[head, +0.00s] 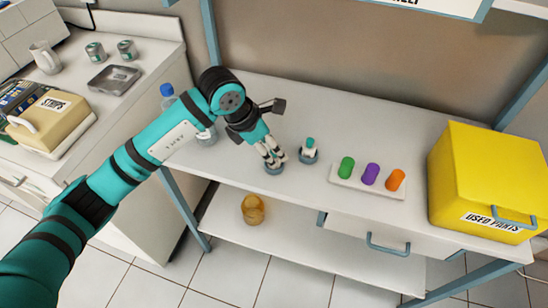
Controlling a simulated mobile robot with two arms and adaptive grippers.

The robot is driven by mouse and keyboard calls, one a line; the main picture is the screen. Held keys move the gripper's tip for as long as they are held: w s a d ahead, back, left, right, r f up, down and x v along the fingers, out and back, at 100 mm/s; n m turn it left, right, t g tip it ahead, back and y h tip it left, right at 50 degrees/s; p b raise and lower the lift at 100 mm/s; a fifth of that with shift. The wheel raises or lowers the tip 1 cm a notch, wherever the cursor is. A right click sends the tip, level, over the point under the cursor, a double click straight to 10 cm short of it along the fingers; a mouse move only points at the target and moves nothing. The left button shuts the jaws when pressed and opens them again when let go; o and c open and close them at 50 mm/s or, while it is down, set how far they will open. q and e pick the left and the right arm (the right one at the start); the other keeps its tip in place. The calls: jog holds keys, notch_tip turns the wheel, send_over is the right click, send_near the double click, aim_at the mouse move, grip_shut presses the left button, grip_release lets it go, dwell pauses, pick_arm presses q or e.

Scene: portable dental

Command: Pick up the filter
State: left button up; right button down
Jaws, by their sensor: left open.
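My left gripper (272,161) reaches down over the white bench top with its fingers open. Directly below and between its fingertips is a small round blue-grey piece (273,171) on the bench, mostly hidden by the fingers. Just to its right stands a small white piece with a teal top on a blue-grey base (309,151). No label names the filter, so I cannot tell for sure which of these small pieces it is. I cannot tell whether the fingers touch the piece below them. My right gripper is not in view.
A white holder (338,183) carries green, purple and orange pieces to the right. A yellow "USED PARTS" box (484,168) stands at the bench's right end. A clear bottle with a blue cap (168,93) is behind my arm. An amber jar (253,210) sits on the lower shelf.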

aim_at(271, 151)
pick_arm(q)
jog(key=x, duration=0.4)
jog(key=shift+f+p, duration=0.2)
jog(key=shift+p, duration=0.15)
jog(key=shift+a, duration=0.1)
jog(key=shift+c, duration=0.3)
jog(key=c, duration=0.8)
